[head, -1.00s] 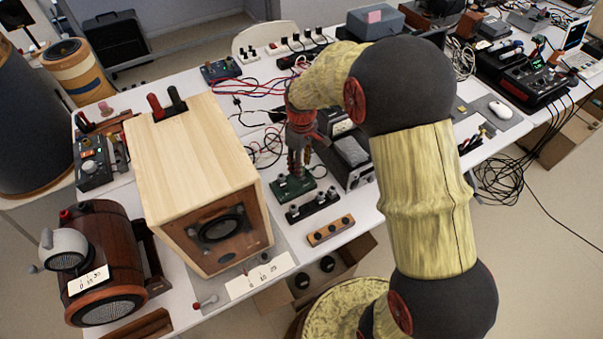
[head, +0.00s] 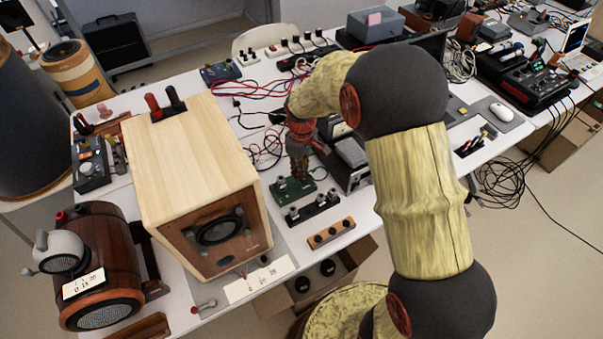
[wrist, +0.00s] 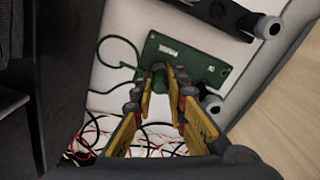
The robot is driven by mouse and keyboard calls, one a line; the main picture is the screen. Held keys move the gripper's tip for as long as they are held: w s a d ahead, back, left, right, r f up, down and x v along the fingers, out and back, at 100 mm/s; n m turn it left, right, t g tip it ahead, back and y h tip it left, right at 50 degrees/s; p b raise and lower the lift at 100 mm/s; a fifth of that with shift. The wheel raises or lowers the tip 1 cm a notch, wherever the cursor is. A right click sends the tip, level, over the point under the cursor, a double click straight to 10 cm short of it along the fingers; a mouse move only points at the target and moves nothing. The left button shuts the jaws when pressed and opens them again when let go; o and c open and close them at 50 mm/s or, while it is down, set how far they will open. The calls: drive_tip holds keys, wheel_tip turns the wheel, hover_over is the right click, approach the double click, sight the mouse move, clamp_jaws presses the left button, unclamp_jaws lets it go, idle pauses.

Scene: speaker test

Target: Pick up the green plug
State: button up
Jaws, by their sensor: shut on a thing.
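In the wrist view, the two yellow-lined fingers of my gripper (wrist: 171,80) come together at the near edge of a green board (wrist: 192,60). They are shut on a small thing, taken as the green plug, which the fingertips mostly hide. A thin green wire (wrist: 101,58) loops on the left and runs to the fingertips. In the head view my gripper (head: 298,174) points down over the green board (head: 289,191), which lies on the white table. I cannot tell whether the plug is clear of the board.
A large wooden speaker (head: 190,160) stands left of my gripper. A black strip with knobs (head: 314,209) and a wooden strip (head: 331,232) lie in front of the board. A dark box (head: 348,160) stands close on the right. Red and blue cables (head: 255,88) lie behind.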

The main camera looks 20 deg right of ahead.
drive_tip(key=shift+r, duration=0.1)
clamp_jaws()
drive_tip(key=shift+r+p, duration=0.3)
drive_tip(key=shift+r, duration=0.35)
drive_tip(key=s+a+r+p, duration=0.2)
drive_tip(key=s+r+p, duration=0.3)
drive_tip(key=s+r, duration=0.6)
drive_tip(key=s, duration=0.3)
drive_tip(key=shift+r+p, duration=0.25)
drive_tip(key=shift+p, duration=0.1)
drive_tip(key=shift+w+r, duration=0.1)
wheel_tip(320, 180, up, 4)
drive_tip(key=p, duration=0.3)
drive_tip(key=shift+a+f, duration=0.1)
drive_tip(key=shift+f, duration=0.1)
